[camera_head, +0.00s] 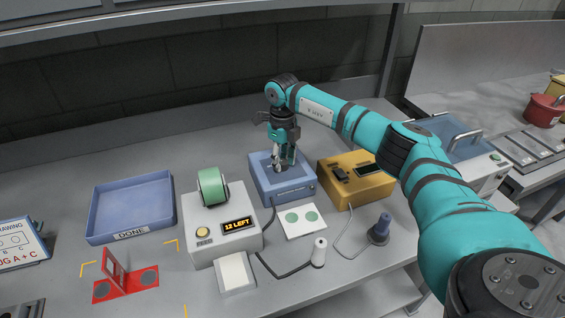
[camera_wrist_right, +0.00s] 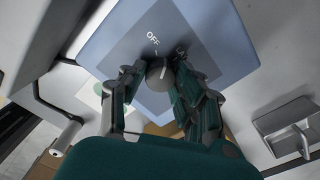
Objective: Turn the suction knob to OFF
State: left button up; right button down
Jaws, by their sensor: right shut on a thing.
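The suction knob (camera_wrist_right: 157,74) is a small round grey knob on the top of a blue box (camera_wrist_right: 215,40). The word OFF is printed beside it with a short tick, and other lettering is partly hidden by a finger. My right gripper (camera_wrist_right: 160,78) is shut on the knob, one finger on each side. A pale mark shows on the knob, but I cannot tell exactly where it points. In the head view the right gripper (camera_head: 284,163) reaches down onto the blue box (camera_head: 286,188). My left gripper is not in view.
A yellow box (camera_head: 338,190) stands just right of the blue box. A white label dispenser (camera_head: 205,238) with a green roll stands left. A blue DONE tray (camera_head: 132,190) is further left.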

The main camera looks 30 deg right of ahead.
aim_at(283, 161)
jog(key=n+b, duration=0.1)
jog(key=n, duration=0.4)
jog(key=shift+w+r+n, duration=0.1)
jog(key=shift+n, duration=0.2)
dwell(0.4)
jog(key=c, duration=0.9)
grip_release()
jog(key=shift+c, duration=0.2)
notch_tip(283, 161, up, 12)
